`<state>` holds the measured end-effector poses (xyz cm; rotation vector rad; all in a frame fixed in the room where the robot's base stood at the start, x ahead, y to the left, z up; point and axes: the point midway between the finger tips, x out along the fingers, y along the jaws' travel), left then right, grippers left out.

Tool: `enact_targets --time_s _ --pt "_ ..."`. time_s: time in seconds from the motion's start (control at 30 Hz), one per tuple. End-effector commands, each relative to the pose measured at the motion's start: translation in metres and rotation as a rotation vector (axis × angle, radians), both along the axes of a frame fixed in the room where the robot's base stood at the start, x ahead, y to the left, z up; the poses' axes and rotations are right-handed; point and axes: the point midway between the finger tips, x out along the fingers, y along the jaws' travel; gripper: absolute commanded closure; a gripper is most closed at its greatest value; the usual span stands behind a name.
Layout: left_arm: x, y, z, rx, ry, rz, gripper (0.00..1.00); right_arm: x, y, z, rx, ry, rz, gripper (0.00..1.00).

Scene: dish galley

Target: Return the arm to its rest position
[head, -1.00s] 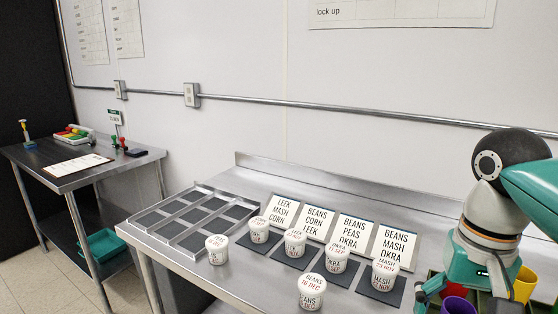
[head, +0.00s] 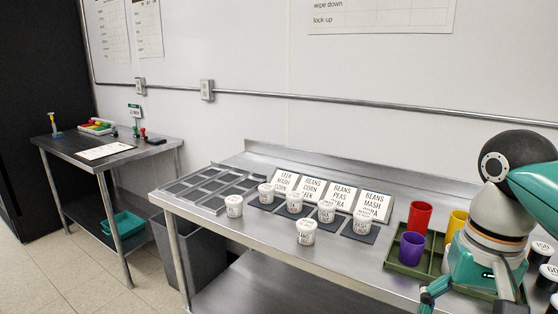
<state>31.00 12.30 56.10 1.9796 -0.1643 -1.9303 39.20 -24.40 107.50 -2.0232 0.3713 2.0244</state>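My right arm reaches in from the right in the head view, above the near right part of the steel table (head: 340,262). Its gripper (head: 432,292) hangs low by the near edge of the green tray, partly cut off by the bottom of the picture. I cannot tell whether its fingers are open or shut. No held thing shows there. My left arm and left gripper are not in view.
White labelled tubs (head: 306,232) stand on the table, several before label cards (head: 373,206). A steel compartment rack (head: 215,188) lies left. A green tray (head: 396,266) holds red (head: 419,217), purple (head: 411,248) and yellow (head: 456,224) cups. A side table (head: 130,153) stands far left.

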Motion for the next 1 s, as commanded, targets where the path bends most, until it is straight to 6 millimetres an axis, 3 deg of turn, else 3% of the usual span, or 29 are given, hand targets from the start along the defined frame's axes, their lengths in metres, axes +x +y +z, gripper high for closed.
enact_targets --time_s 0.37,0.57,0.67,0.77,0.9,1.0 --pt "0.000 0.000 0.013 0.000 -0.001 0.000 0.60 0.049 0.034 -0.069 0.043 0.004 0.112 0.15" --pt "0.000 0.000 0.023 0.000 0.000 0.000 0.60 0.071 0.055 -0.132 0.095 0.007 0.178 0.15" --pt "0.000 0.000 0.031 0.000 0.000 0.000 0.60 0.078 0.069 -0.180 0.138 0.010 0.214 0.15" --pt "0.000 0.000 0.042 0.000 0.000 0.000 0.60 0.074 0.086 -0.242 0.200 0.010 0.246 0.15" --pt "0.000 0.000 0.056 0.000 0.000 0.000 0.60 0.047 0.105 -0.323 0.282 -0.009 0.257 0.15" --pt "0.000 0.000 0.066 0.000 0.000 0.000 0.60 0.015 0.115 -0.368 0.324 -0.025 0.243 0.15"
